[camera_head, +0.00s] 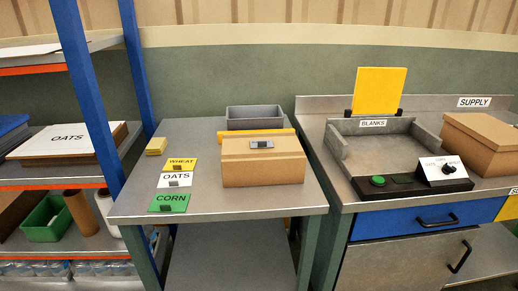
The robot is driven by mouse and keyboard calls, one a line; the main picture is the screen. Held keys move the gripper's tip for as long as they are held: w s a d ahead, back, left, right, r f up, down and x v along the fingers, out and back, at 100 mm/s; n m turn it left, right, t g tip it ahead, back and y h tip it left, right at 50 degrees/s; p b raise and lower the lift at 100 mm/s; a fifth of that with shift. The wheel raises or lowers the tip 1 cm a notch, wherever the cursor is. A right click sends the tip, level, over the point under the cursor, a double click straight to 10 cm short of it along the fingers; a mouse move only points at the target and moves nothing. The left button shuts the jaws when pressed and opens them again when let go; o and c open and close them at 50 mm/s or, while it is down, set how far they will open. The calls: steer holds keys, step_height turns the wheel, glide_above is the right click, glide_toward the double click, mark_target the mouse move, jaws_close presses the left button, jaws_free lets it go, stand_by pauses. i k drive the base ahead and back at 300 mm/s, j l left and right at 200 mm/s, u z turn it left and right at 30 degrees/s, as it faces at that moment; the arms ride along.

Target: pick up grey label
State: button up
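A small grey piece with a darker block on it, which looks like the grey label (261,144), lies on top of a closed brown cardboard box (262,170). The box stands on the right part of a metal table (228,207). Any writing on the grey piece is too small to read. My gripper is not in view.
A yellow WHEAT label (182,163), white OATS label (175,180) and green CORN label (169,203) lie left of the box. A grey bin (254,117) stands behind it. Blue-post shelving (92,95) borders the left; a bench with a control box (443,174) stands right.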

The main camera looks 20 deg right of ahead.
mark_target(261, 144)
steer(key=i+j, duration=0.65)
steer(key=j+z, duration=0.1)
steer(key=z, duration=0.25)
steer(key=i+j+z, duration=0.1)
steer(key=z, duration=0.25)
steer(key=j+z, duration=0.2)
steer(key=z, duration=0.15)
steer(key=i+z, duration=0.1)
steer(key=z, duration=0.5)
steer(key=i, duration=0.45)
